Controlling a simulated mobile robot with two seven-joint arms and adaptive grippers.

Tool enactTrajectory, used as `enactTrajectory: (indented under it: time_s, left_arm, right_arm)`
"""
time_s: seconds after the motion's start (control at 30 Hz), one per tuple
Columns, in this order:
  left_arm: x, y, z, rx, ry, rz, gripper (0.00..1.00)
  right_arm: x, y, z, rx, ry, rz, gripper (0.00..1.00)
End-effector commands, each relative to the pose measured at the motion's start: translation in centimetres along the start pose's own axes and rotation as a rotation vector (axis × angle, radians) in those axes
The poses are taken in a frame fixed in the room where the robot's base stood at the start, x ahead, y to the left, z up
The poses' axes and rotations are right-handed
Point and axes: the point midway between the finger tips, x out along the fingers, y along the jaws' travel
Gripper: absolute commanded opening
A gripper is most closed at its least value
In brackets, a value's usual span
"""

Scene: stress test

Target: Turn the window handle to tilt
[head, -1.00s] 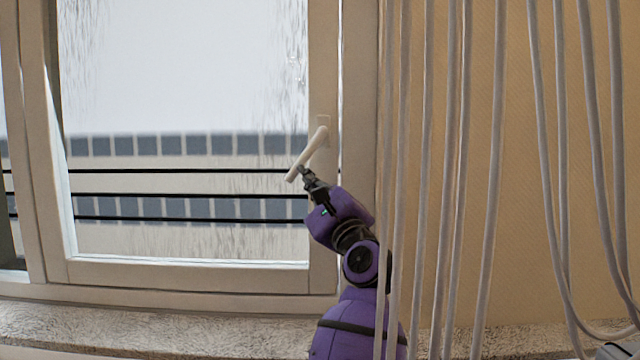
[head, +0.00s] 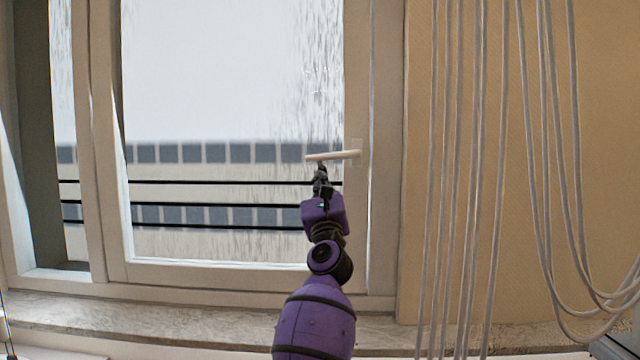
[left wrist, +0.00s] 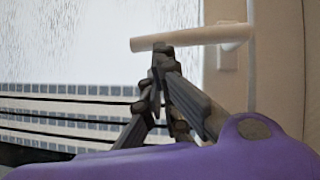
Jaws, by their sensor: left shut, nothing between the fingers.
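The cream window handle (head: 334,155) is on the right side of the window frame (head: 355,225). Its lever lies about level and points left from its mount. It also shows in the left wrist view (left wrist: 195,37), crossing the upper part. My left gripper (head: 320,168) is shut and empty, just below the lever near its free end. In the left wrist view the gripper's fingertips (left wrist: 161,58) are right under the lever; I cannot tell whether they touch it. My right gripper is not in view.
Several pale hanging cables (head: 455,170) run down the tan wall (head: 590,60) right of the window. A stone sill (head: 190,320) runs below the frame. Dark horizontal bars (head: 230,204) show beyond the glass. The space between gripper and cables is free.

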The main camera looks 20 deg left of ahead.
Motion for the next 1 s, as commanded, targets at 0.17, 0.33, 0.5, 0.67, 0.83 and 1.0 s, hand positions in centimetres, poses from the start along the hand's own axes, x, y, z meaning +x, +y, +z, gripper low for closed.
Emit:
enactTrajectory:
  time_s: [0.17,0.33,0.5,0.67,0.83,1.0]
  left_arm:
    - [0.6,0.1,0.5,-0.002,-0.002,0.001,0.0]
    - [0.7,0.1,0.5,-0.002,0.0,0.001,0.0]
    - [0.7,0.1,0.5,-0.002,0.0,0.001,0.0]
    - [0.7,0.1,0.4,-0.002,0.0,0.001,0.0]
    - [0.6,0.1,0.4,-0.002,0.0,0.001,0.0]
    - [-0.2,-0.2,-0.4,-0.001,0.003,0.001,0.0]
  right_arm:
    - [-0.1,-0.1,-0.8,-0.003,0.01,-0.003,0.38]
    - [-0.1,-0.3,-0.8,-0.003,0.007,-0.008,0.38]
    - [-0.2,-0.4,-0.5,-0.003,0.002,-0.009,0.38]
    - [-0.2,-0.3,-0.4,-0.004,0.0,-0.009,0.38]
    - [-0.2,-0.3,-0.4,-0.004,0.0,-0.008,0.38]
    - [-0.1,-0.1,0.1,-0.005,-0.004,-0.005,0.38]
